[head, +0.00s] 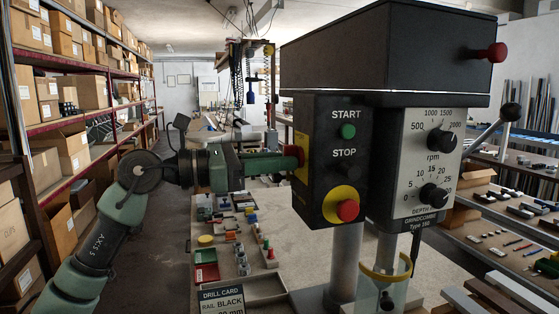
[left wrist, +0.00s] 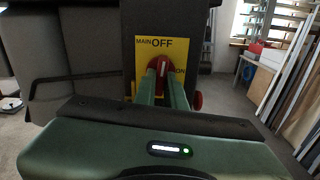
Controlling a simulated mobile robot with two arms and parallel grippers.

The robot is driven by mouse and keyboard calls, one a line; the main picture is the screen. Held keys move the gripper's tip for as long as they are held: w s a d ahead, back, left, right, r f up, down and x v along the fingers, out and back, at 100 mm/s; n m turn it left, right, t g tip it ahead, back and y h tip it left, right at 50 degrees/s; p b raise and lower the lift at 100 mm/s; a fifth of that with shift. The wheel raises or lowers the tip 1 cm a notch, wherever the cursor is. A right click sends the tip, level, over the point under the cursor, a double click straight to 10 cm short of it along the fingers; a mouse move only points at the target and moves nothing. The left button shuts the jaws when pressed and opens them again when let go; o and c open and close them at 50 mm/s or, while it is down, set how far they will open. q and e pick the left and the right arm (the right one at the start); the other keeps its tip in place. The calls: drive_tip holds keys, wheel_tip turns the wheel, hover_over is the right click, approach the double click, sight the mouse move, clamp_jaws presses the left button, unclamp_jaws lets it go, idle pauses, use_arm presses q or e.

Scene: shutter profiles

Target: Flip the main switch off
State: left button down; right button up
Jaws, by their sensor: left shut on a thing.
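The main switch is a red rotary knob (left wrist: 163,65) on a yellow plate (left wrist: 183,52) marked MAIN, OFF and ON. In the left wrist view, OFF is above the knob and ON is to its right. The knob's white mark stands nearly upright, towards OFF. In the head view the red knob (head: 295,152) sticks out from the left side of the black control box (head: 325,185). My left gripper (head: 284,160) comes from the left with its fingers closed on the knob; the fingers hide part of it. My right gripper is not in view.
The box front has a green START button (head: 347,131), a STOP label and a red mushroom button (head: 347,209) on yellow. Dials (head: 439,139) sit to the right. Below my arm, the bench holds trays of small parts (head: 206,272) and a drill card (head: 221,299).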

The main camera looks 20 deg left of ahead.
use_arm(q)
drive_tip(key=shift+r+n, duration=0.15)
drive_tip(key=shift+n, duration=0.45)
drive_tip(key=c, duration=1.5)
unclamp_jaws()
drive_tip(key=b+v, duration=0.3)
drive_tip(key=v, duration=0.4)
drive_tip(key=shift+s+a, duration=0.25)
drive_tip(key=shift+a, duration=0.1)
